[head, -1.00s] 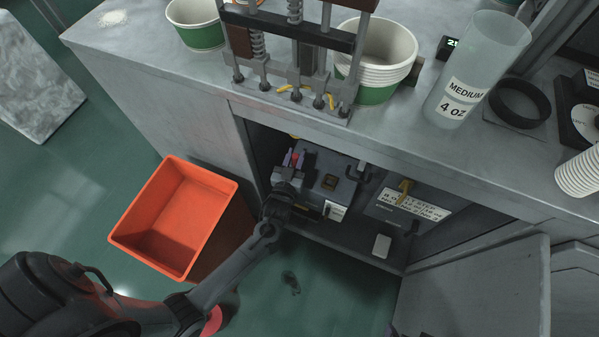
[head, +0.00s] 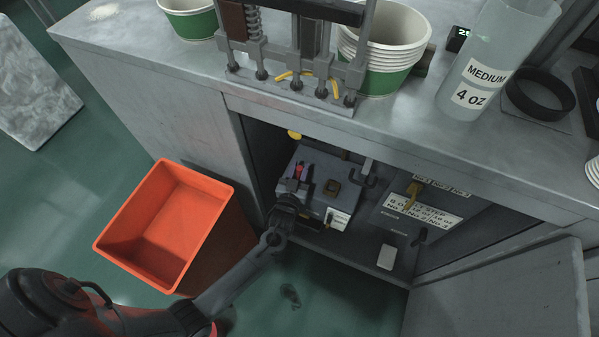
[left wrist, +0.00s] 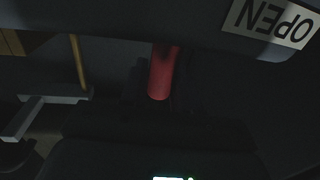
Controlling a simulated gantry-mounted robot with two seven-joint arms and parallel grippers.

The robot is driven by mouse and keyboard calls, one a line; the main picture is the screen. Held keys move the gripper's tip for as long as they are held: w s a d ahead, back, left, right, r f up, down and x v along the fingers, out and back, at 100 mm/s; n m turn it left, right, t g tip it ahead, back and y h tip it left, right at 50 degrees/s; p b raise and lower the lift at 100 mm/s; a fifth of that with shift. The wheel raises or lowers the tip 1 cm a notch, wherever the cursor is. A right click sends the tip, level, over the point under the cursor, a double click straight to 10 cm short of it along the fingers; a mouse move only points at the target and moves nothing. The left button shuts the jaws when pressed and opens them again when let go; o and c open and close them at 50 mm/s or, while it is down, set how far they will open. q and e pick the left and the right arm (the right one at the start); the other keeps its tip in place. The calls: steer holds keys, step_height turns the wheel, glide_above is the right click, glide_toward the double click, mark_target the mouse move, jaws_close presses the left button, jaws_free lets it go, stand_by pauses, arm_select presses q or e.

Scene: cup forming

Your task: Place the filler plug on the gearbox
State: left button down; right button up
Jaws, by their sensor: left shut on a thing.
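The gearbox appears to be the dark grey box (head: 345,195) inside the open cabinet, with a brown square piece on its top. My left gripper (head: 297,184) is at the left part of this box, seen from above and behind. It is shut on a small red piece (head: 300,169), which looks like the filler plug. In the left wrist view the red piece (left wrist: 162,75) is a rounded cylinder in dark surroundings. The fingers are hard to make out there. I cannot tell whether the plug touches the box. My right gripper is not in view.
An orange bin (head: 165,228) stands left of the cabinet, close to my left arm. The cabinet's countertop (head: 190,80) overhangs the opening. Right of the box is a labelled panel (head: 425,205) with a yellow handle. An open door (head: 500,285) is at lower right.

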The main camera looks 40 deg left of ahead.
arm_select(q)
steer(key=shift+f, duration=0.15)
steer(key=shift+f, duration=0.15)
steer(key=c, duration=0.8)
jaws_free()
